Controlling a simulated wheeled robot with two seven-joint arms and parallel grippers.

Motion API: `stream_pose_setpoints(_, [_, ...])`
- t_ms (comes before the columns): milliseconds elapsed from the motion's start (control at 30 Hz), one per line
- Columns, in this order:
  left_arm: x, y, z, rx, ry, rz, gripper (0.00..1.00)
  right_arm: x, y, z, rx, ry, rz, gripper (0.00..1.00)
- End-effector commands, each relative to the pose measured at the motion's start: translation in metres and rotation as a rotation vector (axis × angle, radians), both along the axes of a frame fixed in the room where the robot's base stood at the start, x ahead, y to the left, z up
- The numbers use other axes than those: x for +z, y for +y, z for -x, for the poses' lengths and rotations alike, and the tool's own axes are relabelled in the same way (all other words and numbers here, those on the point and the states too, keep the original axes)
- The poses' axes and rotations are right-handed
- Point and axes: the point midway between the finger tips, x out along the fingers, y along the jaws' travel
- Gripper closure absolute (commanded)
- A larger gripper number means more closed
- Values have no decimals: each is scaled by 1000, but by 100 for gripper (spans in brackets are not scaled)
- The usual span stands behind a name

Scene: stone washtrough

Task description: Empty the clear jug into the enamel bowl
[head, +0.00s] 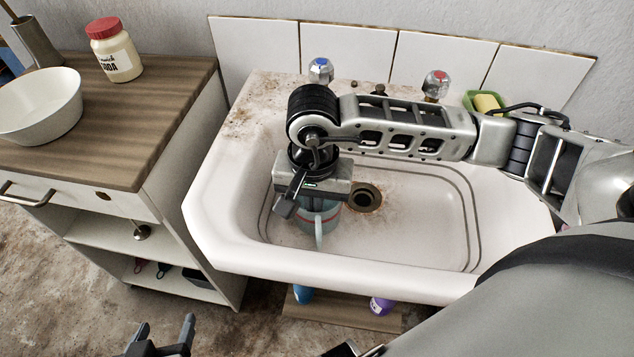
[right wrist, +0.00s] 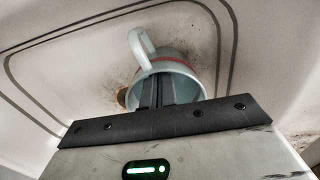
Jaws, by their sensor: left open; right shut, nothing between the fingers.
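Whether the jug holds anything is hidden. The white enamel bowl (head: 40,108) sits on the wooden cabinet top at the left. My left gripper (head: 165,326) is open and empty, low at the bottom edge.
The stone sink (head: 225,215) has a drain (head: 366,196) beside the jug and two taps (head: 320,70) behind. A soda jar (head: 115,52) stands behind the bowl on the cabinet (head: 150,150). A green dish with a sponge (head: 486,103) is at the back right.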

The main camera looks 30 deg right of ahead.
Motion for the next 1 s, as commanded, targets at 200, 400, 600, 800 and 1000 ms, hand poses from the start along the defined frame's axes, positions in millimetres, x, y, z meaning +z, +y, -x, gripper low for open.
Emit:
stream_pose_setpoints(200, [-8,-1,8,-6,30,-2,36,0,0,1,1,2,-1,100])
stream_pose_setpoints(400, [0,-1,8,-6,30,-2,36,14,0,-1,2,-1,0,100])
stream_pose_setpoints(600, [10,-2,8,-5,29,0,36,31,-1,-1,1,0,0,100])
stream_pose_setpoints(800, [19,-2,7,-4,28,4,36,47,-2,-2,0,0,0,100])
stream_pose_setpoints(1000, [27,-2,8,-4,29,4,36,63,-2,-3,0,-1,0,100])
